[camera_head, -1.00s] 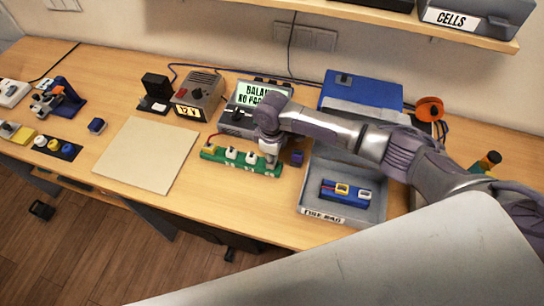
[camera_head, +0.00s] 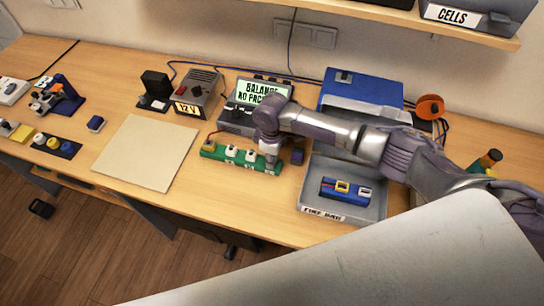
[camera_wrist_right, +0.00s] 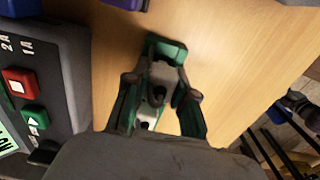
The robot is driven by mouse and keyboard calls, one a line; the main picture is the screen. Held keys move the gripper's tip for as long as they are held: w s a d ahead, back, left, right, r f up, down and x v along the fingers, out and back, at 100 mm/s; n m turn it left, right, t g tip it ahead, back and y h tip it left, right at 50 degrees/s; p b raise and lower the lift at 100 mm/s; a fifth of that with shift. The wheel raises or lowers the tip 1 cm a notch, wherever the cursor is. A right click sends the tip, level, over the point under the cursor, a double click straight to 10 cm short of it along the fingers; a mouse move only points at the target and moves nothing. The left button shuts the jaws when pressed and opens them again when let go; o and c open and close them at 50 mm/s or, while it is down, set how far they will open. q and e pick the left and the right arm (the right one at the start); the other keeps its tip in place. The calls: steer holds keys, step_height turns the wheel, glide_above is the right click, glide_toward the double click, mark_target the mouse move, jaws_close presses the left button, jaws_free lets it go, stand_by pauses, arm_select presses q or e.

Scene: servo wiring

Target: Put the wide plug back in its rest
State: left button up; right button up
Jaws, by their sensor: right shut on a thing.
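The green rest strip (camera_head: 212,156) lies on the bench in front of the grey balance charger. My right gripper (camera_head: 270,163) points down at the strip's right end. In the right wrist view my gripper (camera_wrist_right: 160,108) is shut around a whitish plug (camera_wrist_right: 162,74) with a dark centre, at the green strip (camera_wrist_right: 167,49). The fingers hide much of the plug, so I cannot tell if it is fully seated. My left gripper is not in view.
The balance charger (camera_head: 237,121) stands close behind the strip. A grey tray (camera_head: 310,211) with a blue battery pack (camera_head: 345,191) is further right. A pale mat (camera_head: 146,153) lies to the left, clear.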

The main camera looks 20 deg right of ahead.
steer(key=shift+f, duration=0.25)
steer(key=o, duration=1)
step_height(320, 180, up, 12)
steer(key=shift+f, duration=0.1)
